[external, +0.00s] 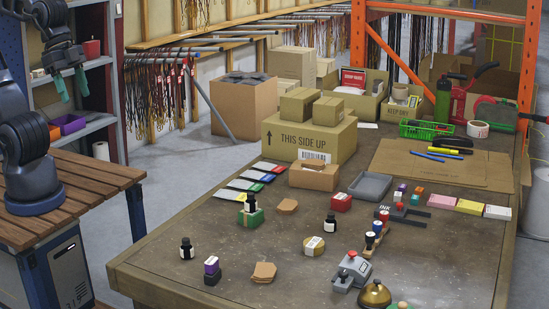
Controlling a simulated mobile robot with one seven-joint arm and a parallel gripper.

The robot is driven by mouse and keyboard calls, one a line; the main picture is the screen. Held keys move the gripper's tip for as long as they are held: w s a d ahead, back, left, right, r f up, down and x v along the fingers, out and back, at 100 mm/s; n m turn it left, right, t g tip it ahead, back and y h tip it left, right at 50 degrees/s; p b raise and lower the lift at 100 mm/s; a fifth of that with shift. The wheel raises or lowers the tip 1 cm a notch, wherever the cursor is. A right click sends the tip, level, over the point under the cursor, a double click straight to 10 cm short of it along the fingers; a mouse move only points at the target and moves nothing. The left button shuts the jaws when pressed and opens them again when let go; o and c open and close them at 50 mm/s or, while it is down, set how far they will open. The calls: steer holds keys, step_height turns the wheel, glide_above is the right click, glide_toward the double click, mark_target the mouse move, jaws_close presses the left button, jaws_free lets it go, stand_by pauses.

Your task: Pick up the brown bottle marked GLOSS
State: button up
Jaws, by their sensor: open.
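Three small dark bottles with pale labels stand on the large worktable (290,225). One bottle (187,249) is near the table's left edge, one bottle (330,223) is near the middle, and one bottle (250,203) stands on or in a green box (250,218). The labels are too small to read, so I cannot tell which is marked GLOSS. My gripper (73,93) is at the upper left, with its two teal fingers apart and pointing down. It is empty, off the table and far from all three bottles.
A purple-and-black block (212,269) and a brown cardboard piece (264,272) lie near the front bottle. A stamp rack (372,243), grey device (351,272) and brass bell (375,294) stand to the right. Cardboard boxes (310,136) fill the back. The front left is mostly clear.

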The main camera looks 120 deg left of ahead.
steer(key=w+f+n+g, duration=0.1)
steer(key=w+f+n, duration=0.25)
steer(key=w, duration=0.55)
steer(key=n+g, duration=0.3)
steer(key=n, duration=0.6)
glide_above(185, 239)
steer(key=shift+m, duration=0.25)
step_height(185, 239, down, 26)
steer(key=shift+r, duration=0.2)
steer(key=shift+f, duration=5.2)
steer(key=shift+c, duration=0.3)
steer(key=c, duration=1)
